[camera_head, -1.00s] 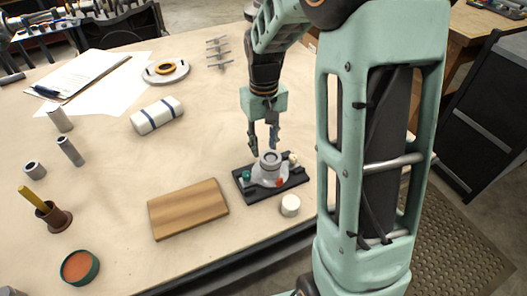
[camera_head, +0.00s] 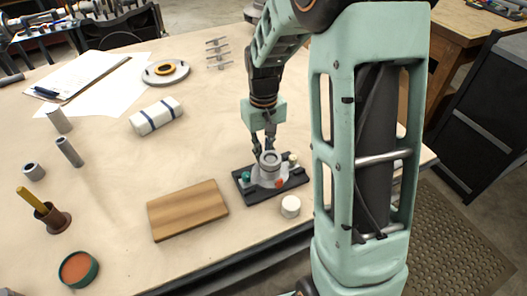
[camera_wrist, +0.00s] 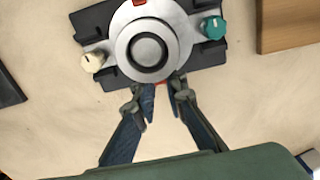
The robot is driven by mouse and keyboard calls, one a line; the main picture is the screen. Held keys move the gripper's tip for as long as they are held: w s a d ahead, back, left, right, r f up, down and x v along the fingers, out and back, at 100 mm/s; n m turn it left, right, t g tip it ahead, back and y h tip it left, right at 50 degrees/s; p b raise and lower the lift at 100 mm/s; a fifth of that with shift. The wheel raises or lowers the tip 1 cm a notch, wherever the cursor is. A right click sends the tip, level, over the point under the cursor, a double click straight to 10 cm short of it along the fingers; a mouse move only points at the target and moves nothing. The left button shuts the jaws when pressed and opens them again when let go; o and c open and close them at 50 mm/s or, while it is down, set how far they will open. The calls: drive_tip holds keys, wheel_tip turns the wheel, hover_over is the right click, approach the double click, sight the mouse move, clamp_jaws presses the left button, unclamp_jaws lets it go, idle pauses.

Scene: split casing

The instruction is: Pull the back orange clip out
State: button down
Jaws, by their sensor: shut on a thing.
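The grey round casing (camera_head: 270,172) sits on a dark base plate (camera_head: 262,195) on the table; it also shows in the wrist view (camera_wrist: 176,36). One orange clip (camera_head: 280,182) is on its front side, at the top edge of the wrist view (camera_wrist: 139,2). The back orange clip (camera_wrist: 159,83) shows as a small orange bit at the casing's near rim in the wrist view, between my fingertips; in the head view the casing hides it. My gripper (camera_wrist: 163,92) points down behind the casing, its fingers closed on the back clip; it shows in the head view too (camera_head: 264,150).
A teal knob (camera_wrist: 213,28) and a cream knob (camera_wrist: 92,62) stand close on either side of the casing. A wooden board (camera_head: 188,210) and a white round piece (camera_head: 290,206) lie nearby. A striped white roll (camera_head: 156,116) lies farther left, with bare table between.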

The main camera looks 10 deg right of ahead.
drive_tip(key=shift+w+a+r, duration=0.1)
drive_tip(key=shift+w+a, duration=0.05)
drive_tip(key=shift+w, duration=0.75)
drive_tip(key=c, duration=2)
unclamp_jaws()
drive_tip(key=shift+o, duration=0.2)
wheel_tip(320, 180, up, 12)
